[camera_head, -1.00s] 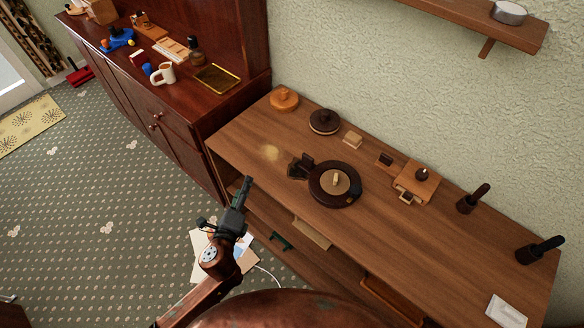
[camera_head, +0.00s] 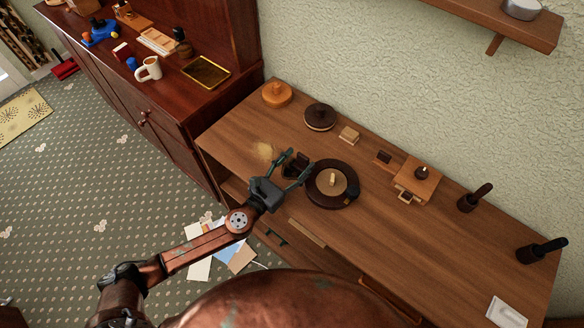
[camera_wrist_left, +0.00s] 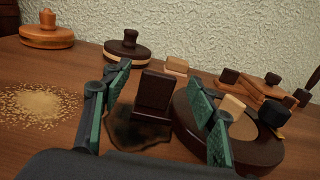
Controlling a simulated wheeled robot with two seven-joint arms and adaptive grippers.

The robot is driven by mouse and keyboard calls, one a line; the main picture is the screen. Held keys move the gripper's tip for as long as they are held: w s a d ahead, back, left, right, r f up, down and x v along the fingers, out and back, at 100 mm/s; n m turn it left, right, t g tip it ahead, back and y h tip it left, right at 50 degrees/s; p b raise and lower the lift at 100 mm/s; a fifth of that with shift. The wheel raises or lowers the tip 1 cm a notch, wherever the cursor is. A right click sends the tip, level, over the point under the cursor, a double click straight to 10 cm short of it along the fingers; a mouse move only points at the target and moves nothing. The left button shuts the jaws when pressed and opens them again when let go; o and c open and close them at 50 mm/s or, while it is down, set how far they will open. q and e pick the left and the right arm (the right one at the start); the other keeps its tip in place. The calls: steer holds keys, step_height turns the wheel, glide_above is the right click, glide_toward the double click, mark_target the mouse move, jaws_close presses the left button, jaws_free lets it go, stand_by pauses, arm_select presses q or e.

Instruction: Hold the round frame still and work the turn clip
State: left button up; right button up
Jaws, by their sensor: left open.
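The round frame (camera_head: 317,197) is a dark brown disc with a tan centre, lying flat on the wooden bench. A small pale turn clip (camera_head: 333,180) stands on its centre. In the left wrist view the frame (camera_wrist_left: 258,150) is at the right, partly behind a finger, and the clip (camera_wrist_left: 233,103) shows above it. A dark upright block (camera_wrist_left: 156,90) stands at the frame's left side; I cannot tell whether they join. My left gripper (camera_head: 297,163) is open, its fingers either side of the block's line, no grip visible. My right gripper is out of view.
The bench (camera_head: 400,240) also bears an orange round lid (camera_head: 277,94), a dark round lid (camera_head: 320,117), a small wooden box (camera_head: 416,181) and two dark-handled tools. Pale grains (camera_head: 264,151) lie left of the frame. A red-brown cabinet (camera_head: 190,110) stands at left.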

mark_target(302, 157)
arm_select(q)
steer(key=shift+w+d, duration=0.35)
steer(key=shift+w, duration=0.2)
steer(key=shift+w+d, duration=0.25)
steer(key=shift+w, duration=0.05)
steer(key=shift+w+d, duration=0.15)
steer(key=shift+w, duration=0.1)
steer(key=shift+w+d, duration=0.1)
steer(key=shift+w, duration=0.05)
steer(key=c, duration=0.8)
jaws_close()
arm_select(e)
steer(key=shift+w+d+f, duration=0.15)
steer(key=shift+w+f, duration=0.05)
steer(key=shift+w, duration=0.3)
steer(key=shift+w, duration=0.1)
